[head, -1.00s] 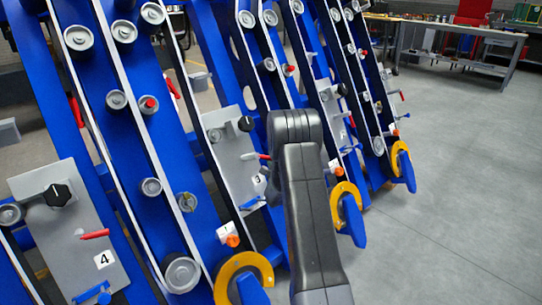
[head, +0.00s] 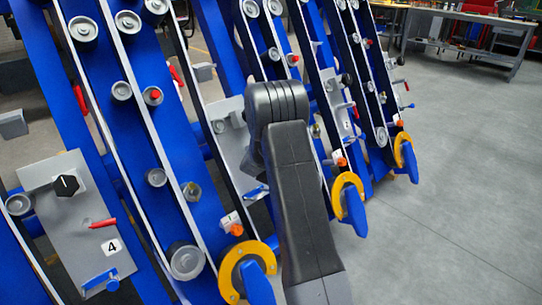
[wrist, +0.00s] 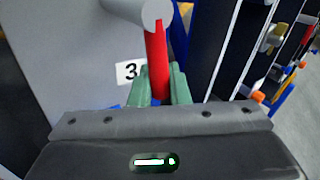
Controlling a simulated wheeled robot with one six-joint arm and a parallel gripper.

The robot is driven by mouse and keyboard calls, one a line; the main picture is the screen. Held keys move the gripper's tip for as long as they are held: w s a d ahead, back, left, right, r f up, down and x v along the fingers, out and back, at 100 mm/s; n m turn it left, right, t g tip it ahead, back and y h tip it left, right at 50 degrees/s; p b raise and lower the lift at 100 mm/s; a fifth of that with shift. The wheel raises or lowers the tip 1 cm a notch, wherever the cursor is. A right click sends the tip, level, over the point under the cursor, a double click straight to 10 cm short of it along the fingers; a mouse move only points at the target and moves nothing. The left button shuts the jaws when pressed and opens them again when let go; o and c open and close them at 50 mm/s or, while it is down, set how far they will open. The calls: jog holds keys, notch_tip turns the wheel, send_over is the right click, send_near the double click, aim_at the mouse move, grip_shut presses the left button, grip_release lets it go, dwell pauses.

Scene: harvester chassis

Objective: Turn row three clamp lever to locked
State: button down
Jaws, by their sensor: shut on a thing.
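The row three clamp lever (wrist: 156,48) is a red bar in the wrist view, running down from a grey round pivot (wrist: 138,10). My gripper (wrist: 161,82) has its green fingers on either side of the bar's lower part and is shut on it. The white label "3" (wrist: 130,71) is on the grey plate just left of the fingers. In the head view, the row three plate (head: 229,138) is partly covered by my arm. The lever and my fingers are hidden there.
The row four plate (head: 60,232) at the left carries a black knob (head: 66,186), a red lever (head: 101,224) and a blue handle (head: 101,284). Blue slanted beams with rollers surround the plates. Yellow hooks (head: 240,262) stick out low. The floor at the right (head: 455,200) is clear.

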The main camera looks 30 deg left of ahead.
jog(key=shift+s+a+m+g+h+p, duration=0.15)
jog(key=shift+s+m+g+h+p, duration=0.3)
jog(key=shift+m+p, duration=0.6)
jog(key=shift+s+f, duration=0.15)
jog(key=c, duration=1.4)
grip_release()
jog(key=v, duration=1.3)
jog(key=shift+s+r, duration=0.25)
jog(key=shift+r, duration=0.05)
jog(key=x, duration=1.3)
jog(key=shift+w+f, duration=0.25)
jog(key=shift+w, duration=0.05)
